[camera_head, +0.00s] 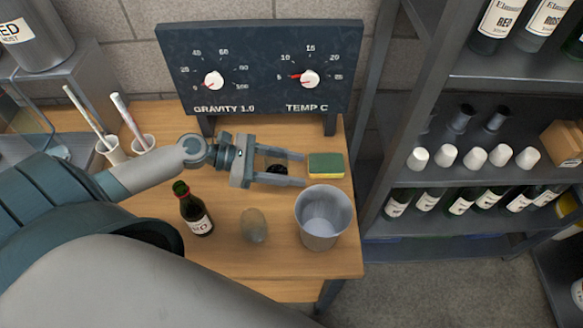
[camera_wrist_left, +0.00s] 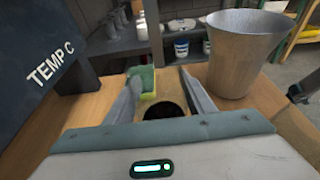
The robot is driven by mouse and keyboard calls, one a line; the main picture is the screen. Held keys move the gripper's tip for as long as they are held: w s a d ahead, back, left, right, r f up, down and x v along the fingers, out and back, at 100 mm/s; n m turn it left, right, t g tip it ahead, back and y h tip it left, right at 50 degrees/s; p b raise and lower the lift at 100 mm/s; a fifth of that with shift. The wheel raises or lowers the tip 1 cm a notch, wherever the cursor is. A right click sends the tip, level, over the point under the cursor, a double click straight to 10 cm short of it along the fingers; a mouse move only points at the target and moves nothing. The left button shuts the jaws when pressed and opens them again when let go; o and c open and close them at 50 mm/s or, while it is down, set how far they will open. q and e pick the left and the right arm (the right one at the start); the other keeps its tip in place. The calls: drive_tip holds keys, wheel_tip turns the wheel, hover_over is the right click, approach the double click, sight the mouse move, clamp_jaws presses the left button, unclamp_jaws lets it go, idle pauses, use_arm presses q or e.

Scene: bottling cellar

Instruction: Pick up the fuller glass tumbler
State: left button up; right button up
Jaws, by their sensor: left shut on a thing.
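My left gripper (camera_head: 274,168) reaches in from the left over the wooden table, its two fingers well apart and shut on a dark round thing (camera_head: 276,170). In the left wrist view this dark round thing (camera_wrist_left: 163,111) shows low between the fingers of the left gripper (camera_wrist_left: 158,85). Its walls are not clear, so I cannot tell whether it is a tumbler with dark liquid. A grey rounded thing (camera_head: 254,225) stands nearer on the table; I cannot tell whether it is glass. No other tumbler is clear. My right gripper is not in view.
A green and yellow sponge (camera_head: 326,165) lies just beyond the fingertips. A grey metal bucket (camera_head: 323,218) stands at the table's right edge. A dark bottle (camera_head: 195,210) stands left of the grey thing. A gauge panel (camera_head: 262,70) stands behind; shelves (camera_head: 480,185) are at right.

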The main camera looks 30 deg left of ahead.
use_arm(q)
wheel_tip(320, 180, up, 6)
drive_tip(key=shift+r, duration=0.25)
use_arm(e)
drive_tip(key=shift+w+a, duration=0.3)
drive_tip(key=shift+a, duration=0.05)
use_arm(q)
drive_tip(key=shift+r, duration=0.1)
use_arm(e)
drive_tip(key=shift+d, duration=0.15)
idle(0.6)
